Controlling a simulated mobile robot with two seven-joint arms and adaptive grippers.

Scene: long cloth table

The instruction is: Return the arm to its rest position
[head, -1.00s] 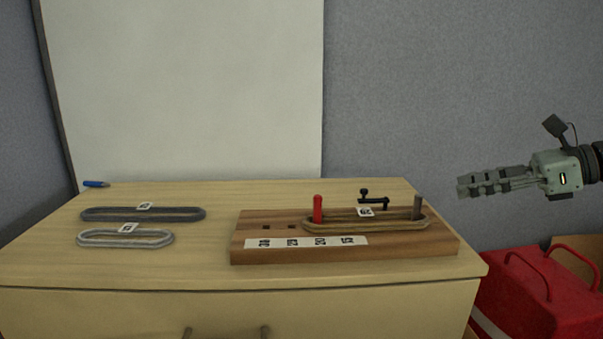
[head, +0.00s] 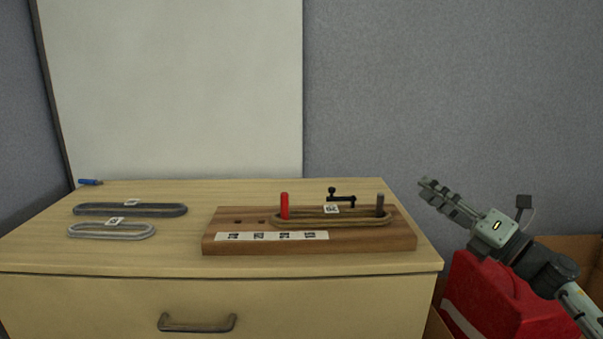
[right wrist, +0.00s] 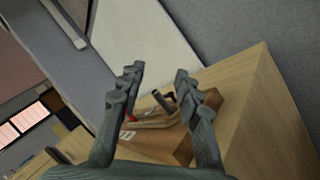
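My right gripper (head: 436,192) is to the right of the table, in the air beyond its right edge and clear of everything. In the right wrist view its two fingers (right wrist: 158,84) stand apart with nothing between them, and the board shows beyond them. A wooden board (head: 350,239) lies on the table. It carries a red peg (head: 284,205), a grey peg (head: 380,204) and a small black crank-like part (head: 341,196). A tan loop (head: 345,221) with a tag lies around the two pegs. My left gripper is not in view.
A dark grey loop (head: 165,210) and a light grey loop (head: 90,236) lie flat on the table (head: 150,258) at left. A blue marker (head: 90,182) lies at the back left corner. A red bag (head: 490,295) stands right of the table, below my right arm.

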